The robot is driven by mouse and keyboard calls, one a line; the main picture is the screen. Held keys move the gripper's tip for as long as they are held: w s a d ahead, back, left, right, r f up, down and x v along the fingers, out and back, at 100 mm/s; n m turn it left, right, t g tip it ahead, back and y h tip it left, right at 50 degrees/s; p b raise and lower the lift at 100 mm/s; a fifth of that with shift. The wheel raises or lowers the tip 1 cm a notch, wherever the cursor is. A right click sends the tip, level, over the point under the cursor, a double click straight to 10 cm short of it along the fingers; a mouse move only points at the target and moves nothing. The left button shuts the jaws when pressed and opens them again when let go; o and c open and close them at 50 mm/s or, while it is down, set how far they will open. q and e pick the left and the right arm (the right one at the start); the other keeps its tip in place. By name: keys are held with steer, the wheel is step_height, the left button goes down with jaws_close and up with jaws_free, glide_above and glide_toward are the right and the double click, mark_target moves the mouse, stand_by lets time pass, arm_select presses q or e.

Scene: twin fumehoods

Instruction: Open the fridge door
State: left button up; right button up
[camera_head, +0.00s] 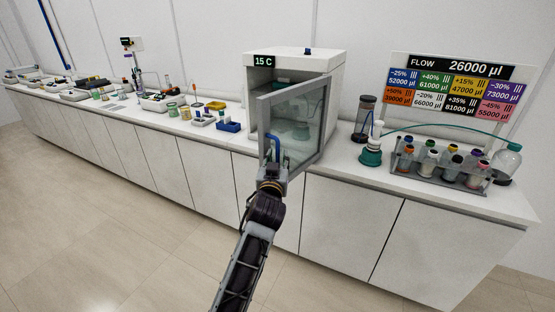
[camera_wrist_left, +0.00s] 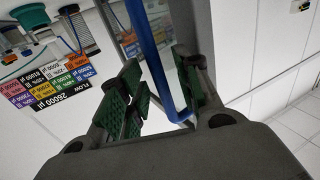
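The fridge (camera_head: 332,72) is a white box on the counter with a "15 C" display. Its glass door (camera_head: 304,112) has a grey frame and stands partly open, swung out toward me, with shelves visible inside. A blue bar handle (camera_head: 276,147) is on the door's left part. My left gripper (camera_head: 272,172) is at the handle's lower end. In the left wrist view the blue handle (camera_wrist_left: 151,58) passes between the green-padded fingers (camera_wrist_left: 165,97), which stand apart with gaps visible. Contact with a finger is unclear. My right gripper is not in view.
Right of the fridge stand a dark cylinder (camera_head: 364,118), a green-based bottle (camera_head: 371,156), a rack of capped bottles (camera_head: 440,178) and a FLOW board (camera_head: 452,92). A blue box (camera_head: 229,126) and several lab items stand left. The floor before the counter is clear.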

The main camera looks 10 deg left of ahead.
arm_select(q)
steer(key=s, duration=0.6)
steer(key=shift+s+d, duration=0.15)
steer(key=shift+d, duration=0.15)
stand_by(0.3)
